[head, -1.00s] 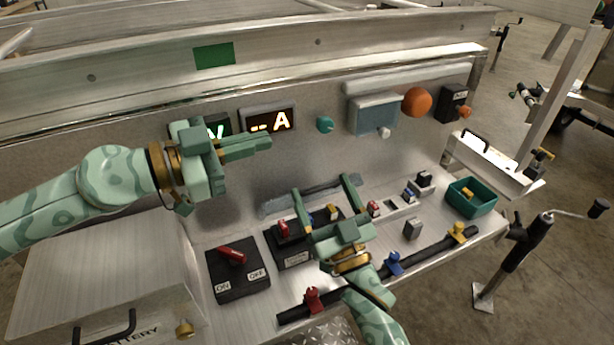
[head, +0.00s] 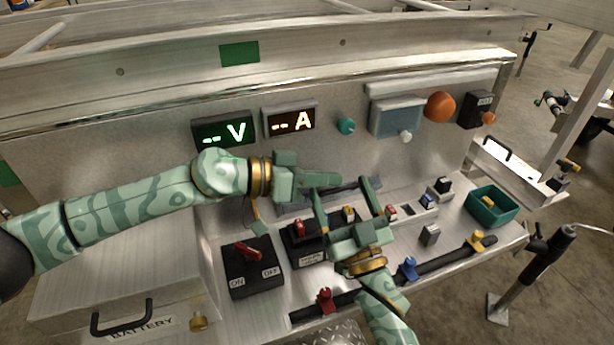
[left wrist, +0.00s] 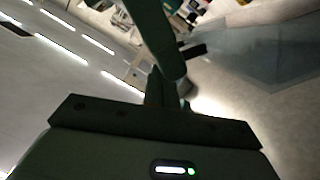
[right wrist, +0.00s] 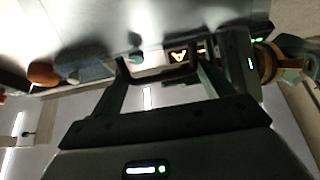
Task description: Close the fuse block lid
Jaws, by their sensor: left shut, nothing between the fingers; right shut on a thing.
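The black fuse block (head: 304,250) sits on the bench with red and yellow pieces on top. A grey-blue strip (head: 291,209) behind it looks like its raised lid. It is largely covered by my grippers. My right gripper (head: 345,187) has its fingers apart around something at the lid; a dark bar shows between them in the right wrist view (right wrist: 160,74). My left gripper (head: 336,180) is shut and empty, its tip pointing right, close to the right gripper's left finger. Whether they touch is unclear.
A black switch box (head: 252,278) with a red lever stands left of the block. A battery box (head: 120,285) is at lower left. A dark rail (head: 445,258) with coloured clamps runs in front. A green bin (head: 493,208) is at right. Voltage and current displays (head: 290,121) are behind.

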